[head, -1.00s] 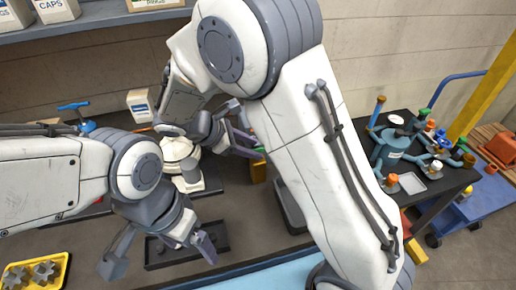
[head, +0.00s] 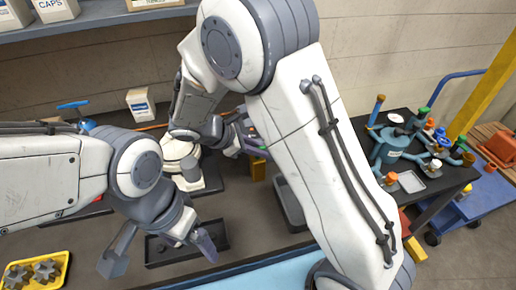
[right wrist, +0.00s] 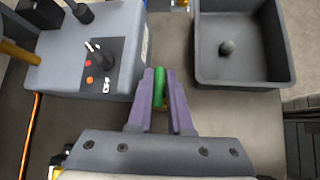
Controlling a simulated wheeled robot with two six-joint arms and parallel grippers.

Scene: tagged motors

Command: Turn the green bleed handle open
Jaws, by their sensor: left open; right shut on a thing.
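The green bleed handle (right wrist: 159,86) stands between the two purple fingers of my right gripper (right wrist: 161,100) in the right wrist view. The fingers are shut on it, and its end sticks out past them. My left gripper (head: 160,252) is open and empty over a dark shallow tray (head: 222,236) at the front of the bench.
A grey box with a black panel (right wrist: 85,50) is left of the handle, and a dark square bin (right wrist: 272,80) is right of it. A yellow tray (head: 62,262) with metal parts is at the front left.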

